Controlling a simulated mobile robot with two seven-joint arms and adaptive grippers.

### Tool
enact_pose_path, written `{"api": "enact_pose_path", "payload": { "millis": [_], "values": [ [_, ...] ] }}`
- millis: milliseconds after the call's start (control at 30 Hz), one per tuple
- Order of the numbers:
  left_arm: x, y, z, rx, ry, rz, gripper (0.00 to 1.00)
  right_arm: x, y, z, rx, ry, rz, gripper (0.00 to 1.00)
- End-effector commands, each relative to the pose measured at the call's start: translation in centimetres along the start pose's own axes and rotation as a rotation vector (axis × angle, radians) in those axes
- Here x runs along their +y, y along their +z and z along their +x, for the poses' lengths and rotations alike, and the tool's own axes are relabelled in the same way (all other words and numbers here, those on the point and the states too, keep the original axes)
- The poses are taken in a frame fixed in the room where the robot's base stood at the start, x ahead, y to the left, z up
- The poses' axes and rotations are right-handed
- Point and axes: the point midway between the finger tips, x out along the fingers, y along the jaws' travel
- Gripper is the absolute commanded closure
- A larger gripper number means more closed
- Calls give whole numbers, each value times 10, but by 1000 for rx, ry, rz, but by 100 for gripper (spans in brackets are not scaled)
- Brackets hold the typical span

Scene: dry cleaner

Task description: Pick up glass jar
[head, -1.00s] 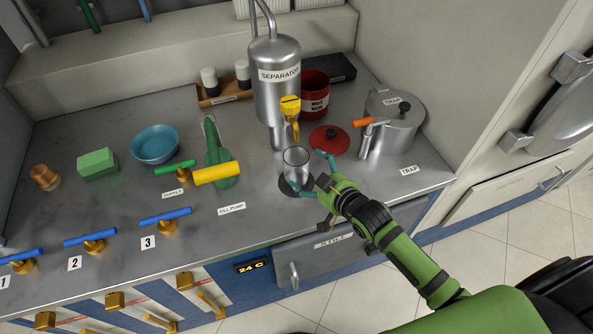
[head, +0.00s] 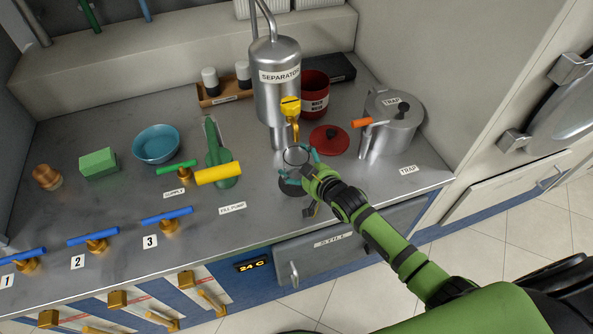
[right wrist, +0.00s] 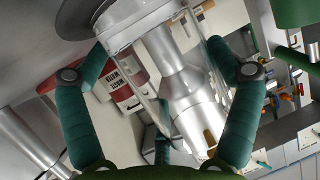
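In the right wrist view the jar (right wrist: 150,75) stands between the spread fingers (right wrist: 157,52). The left finger looks slightly apart from the glass; contact on the right is unclear. My left gripper is not in view.
The separator (head: 276,95) stands close behind the jar, its yellow valve (head: 290,106) just above. A red lid (head: 329,139) and the trap pot (head: 388,125) are to the right. The green fill pump (head: 217,153) with its yellow handle is to the left. The counter's front edge is nearby.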

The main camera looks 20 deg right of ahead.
Motion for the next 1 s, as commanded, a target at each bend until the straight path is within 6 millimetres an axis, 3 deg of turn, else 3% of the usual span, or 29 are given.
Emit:
{"api": "enact_pose_path", "payload": {
  "millis": [567,1000],
  "values": [
    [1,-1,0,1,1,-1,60,0,-4,-1,2,0,1,53],
    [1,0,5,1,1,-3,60,0,-34,-13,5,0,1,53]
  ]
}}
